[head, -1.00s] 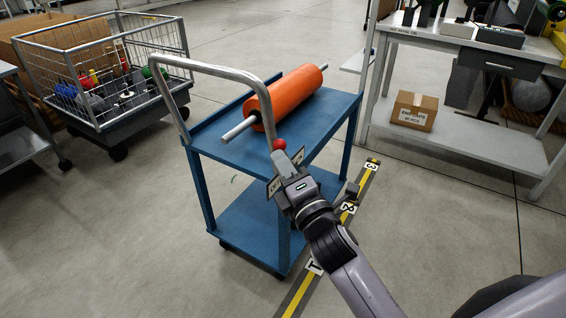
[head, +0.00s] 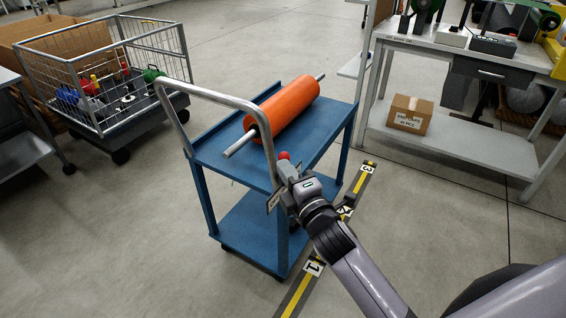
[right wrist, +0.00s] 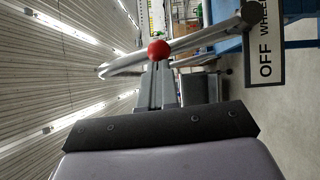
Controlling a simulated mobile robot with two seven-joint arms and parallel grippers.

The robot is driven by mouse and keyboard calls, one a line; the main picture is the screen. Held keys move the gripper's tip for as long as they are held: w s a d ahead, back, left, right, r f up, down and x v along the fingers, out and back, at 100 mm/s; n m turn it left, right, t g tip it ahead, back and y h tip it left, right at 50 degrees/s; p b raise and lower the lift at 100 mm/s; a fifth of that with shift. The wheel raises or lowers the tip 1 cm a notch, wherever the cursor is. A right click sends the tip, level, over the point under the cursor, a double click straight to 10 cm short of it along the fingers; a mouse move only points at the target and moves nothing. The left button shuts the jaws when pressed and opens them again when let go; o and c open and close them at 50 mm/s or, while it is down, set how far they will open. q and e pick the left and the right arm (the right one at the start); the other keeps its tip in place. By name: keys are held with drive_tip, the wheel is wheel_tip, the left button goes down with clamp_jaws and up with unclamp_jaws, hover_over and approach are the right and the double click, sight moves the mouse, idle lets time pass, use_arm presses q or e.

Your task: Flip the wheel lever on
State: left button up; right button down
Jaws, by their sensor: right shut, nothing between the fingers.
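The wheel lever shows as a red ball knob (head: 284,156) at the near upright of the blue cart's (head: 213,150) handle. In the right wrist view the red knob (right wrist: 159,48) is just beyond my fingertips; I cannot tell if they touch it. A sign plate (head: 274,200) hangs beside it; in the right wrist view the sign (right wrist: 264,60) reads "OFF" and "WHEEL", partly cut off. My right gripper (head: 286,171) is shut and empty, close below the knob. The lever's shaft is hidden behind the gripper. My left gripper is not in view.
An orange roller (head: 284,110) on a metal rod lies on the cart's top. A wire basket cart (head: 100,75) stands at the left. A workbench (head: 470,45) with a cardboard box (head: 410,114) on its shelf is at the right. A numbered yellow floor strip (head: 330,245) runs beside the cart.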

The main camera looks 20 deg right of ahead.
use_arm(q)
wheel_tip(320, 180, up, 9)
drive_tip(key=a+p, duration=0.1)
drive_tip(key=p, duration=0.9)
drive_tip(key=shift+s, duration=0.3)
use_arm(e)
drive_tip(key=w+d+r+m+g, duration=0.1)
drive_tip(key=w+d+m+g, duration=0.1)
drive_tip(key=w+d, duration=0.4)
drive_tip(key=shift+d+r+m+g, duration=0.3)
drive_tip(key=shift+d+r+m, duration=0.05)
drive_tip(key=shift+d+m, duration=0.55)
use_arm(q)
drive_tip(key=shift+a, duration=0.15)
use_arm(e)
drive_tip(key=shift+d, duration=0.15)
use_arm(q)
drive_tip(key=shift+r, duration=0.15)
use_arm(e)
drive_tip(key=shift+w+r, duration=0.1)
